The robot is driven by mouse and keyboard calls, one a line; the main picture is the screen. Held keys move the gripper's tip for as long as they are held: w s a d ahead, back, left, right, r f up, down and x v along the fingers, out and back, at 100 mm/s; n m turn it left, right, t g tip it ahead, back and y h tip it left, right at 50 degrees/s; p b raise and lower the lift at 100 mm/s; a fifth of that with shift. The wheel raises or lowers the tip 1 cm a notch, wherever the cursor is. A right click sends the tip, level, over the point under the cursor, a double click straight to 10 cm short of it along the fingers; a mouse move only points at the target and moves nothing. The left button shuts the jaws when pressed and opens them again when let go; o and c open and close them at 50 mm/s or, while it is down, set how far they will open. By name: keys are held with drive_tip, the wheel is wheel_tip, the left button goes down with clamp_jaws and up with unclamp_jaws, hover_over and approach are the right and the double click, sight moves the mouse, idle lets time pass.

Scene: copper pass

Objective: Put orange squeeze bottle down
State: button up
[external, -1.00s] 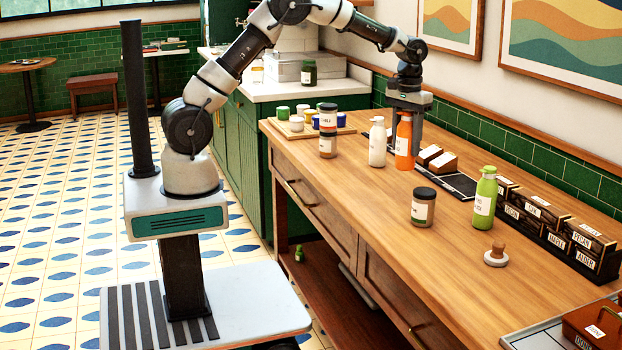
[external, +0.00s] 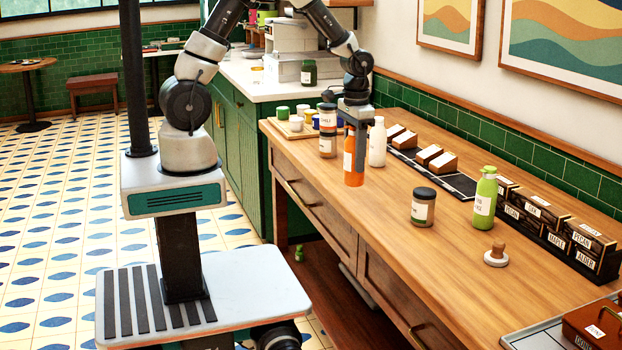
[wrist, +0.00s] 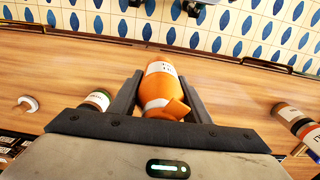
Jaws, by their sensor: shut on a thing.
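The orange squeeze bottle (external: 354,165) with a white label is upright at the left part of the wooden counter, near its front edge. My gripper (external: 356,125) comes down from above and is shut on the bottle's upper part, hiding its top. In the wrist view the orange bottle (wrist: 162,88) sits between both fingers of my gripper (wrist: 160,95). Its base is at or very close to the counter top (external: 395,245); I cannot tell if it touches.
A white bottle (external: 377,143) stands just right of the orange one, and stacked jars (external: 327,130) stand just left. A dark-lidded jar (external: 423,207) and a green bottle (external: 485,200) stand farther right. The counter in front of the jar is clear.

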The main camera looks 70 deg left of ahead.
drive_tip(key=w+a+r+n, duration=0.1)
drive_tip(key=w+r+n, duration=0.15)
drive_tip(key=w, duration=0.95)
drive_tip(key=w+r+n, duration=0.1)
drive_tip(key=w+n, duration=0.2)
drive_tip(key=w, duration=0.9)
wheel_tip(320, 180, down, 10)
drive_tip(key=shift+w+f, duration=0.1)
drive_tip(key=shift+f, duration=0.15)
drive_tip(key=o, duration=1.2)
drive_tip(key=shift+o, duration=0.2)
